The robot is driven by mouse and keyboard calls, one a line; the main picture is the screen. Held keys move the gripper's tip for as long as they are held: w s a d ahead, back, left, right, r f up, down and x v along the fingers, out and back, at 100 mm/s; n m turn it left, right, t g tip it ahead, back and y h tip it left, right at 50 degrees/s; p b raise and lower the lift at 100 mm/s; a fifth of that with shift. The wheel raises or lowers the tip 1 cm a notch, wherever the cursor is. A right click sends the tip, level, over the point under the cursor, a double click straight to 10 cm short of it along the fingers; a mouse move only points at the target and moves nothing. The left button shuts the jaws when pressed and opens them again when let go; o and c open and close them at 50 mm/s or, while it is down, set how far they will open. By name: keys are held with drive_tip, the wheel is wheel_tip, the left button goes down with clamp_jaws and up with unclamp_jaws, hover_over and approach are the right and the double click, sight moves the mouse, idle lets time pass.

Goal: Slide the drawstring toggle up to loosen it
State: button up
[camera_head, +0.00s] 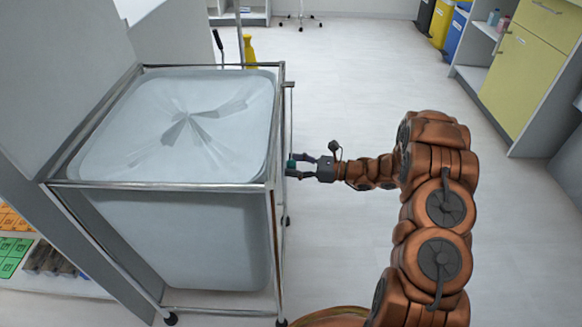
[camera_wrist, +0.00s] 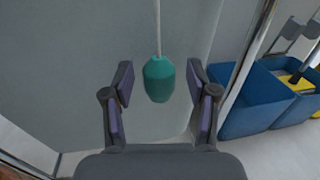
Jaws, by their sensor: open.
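The drawstring toggle (camera_wrist: 159,79) is a teal, rounded bead on a pale cord (camera_wrist: 158,28) that rises from its top in the wrist view. It also shows as a small teal spot (camera_head: 291,164) at my gripper's tips in the head view. My gripper (camera_head: 296,167) is open beside the right side of the cart. In the wrist view the toggle is between the two fingers of my gripper (camera_wrist: 159,90), with a gap on each side. The covered bag (camera_head: 180,105) sits in a metal-framed cart, its top gathered at the centre.
The cart's metal frame (camera_head: 275,222) stands close to my gripper. Blue bins (camera_wrist: 256,103) show at the right in the wrist view. A yellow-fronted cabinet (camera_head: 530,75) is at the far right. The floor (camera_head: 345,75) behind the arm is clear.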

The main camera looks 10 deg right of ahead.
drive_tip(key=shift+w+a, duration=0.15)
drive_tip(key=shift+a, duration=0.3)
clamp_jaws()
idle(0.5)
